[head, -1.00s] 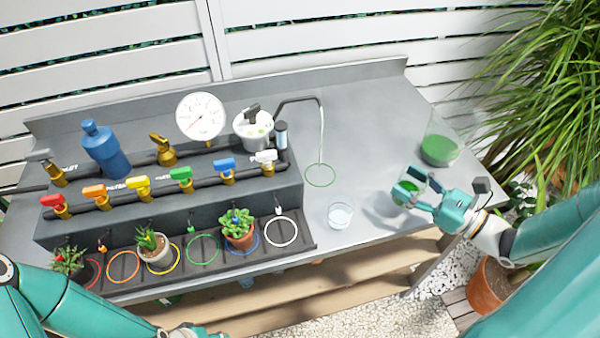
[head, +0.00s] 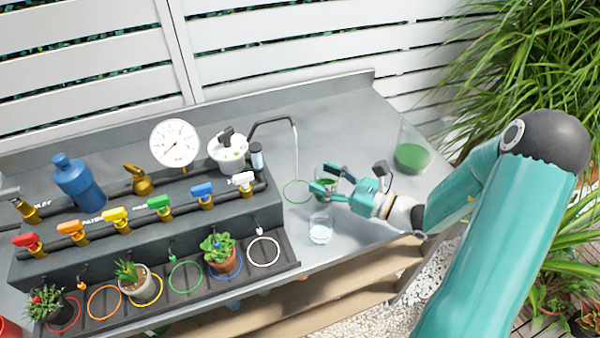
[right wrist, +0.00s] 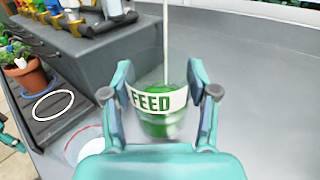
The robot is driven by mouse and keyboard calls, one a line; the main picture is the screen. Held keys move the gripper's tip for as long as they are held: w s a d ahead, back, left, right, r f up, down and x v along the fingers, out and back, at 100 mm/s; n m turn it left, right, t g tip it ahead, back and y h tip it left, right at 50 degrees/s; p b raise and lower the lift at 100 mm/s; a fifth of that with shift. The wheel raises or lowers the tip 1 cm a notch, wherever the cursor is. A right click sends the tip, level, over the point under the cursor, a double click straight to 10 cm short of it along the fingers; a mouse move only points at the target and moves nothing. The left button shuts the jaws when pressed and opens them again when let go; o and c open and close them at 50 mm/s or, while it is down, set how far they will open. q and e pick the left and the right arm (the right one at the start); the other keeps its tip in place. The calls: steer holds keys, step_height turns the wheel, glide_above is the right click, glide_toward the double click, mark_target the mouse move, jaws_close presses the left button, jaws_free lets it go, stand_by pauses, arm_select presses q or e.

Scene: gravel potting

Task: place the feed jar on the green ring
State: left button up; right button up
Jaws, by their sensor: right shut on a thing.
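The feed jar (right wrist: 158,122) is clear with green contents and a white band reading FEED. My right gripper (head: 323,179) is shut on it, one finger on each side. In the head view the jar (head: 327,184) is partly hidden by the fingers. A thin green ring (head: 285,192) lies on the grey bench under the thin spout, just left of the jar. I cannot tell whether the jar touches the bench. Another green ring (head: 171,283) lies on the dark tray among coloured rings.
A small clear cup (head: 320,232) stands in front of the jar. The spout (head: 296,135) comes down behind the ring. A flask of green liquid (head: 411,156) stands at the right. The valve block (head: 150,235) and potted plants fill the left.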

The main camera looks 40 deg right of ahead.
steer(key=p+x, duration=0.1)
steer(key=x, duration=0.6)
steer(key=shift+w, duration=0.15)
steer(key=shift+f, duration=1.75)
steer(key=shift+f, duration=0.15)
steer(key=o, duration=1.2)
steer(key=shift+c, duration=0.2)
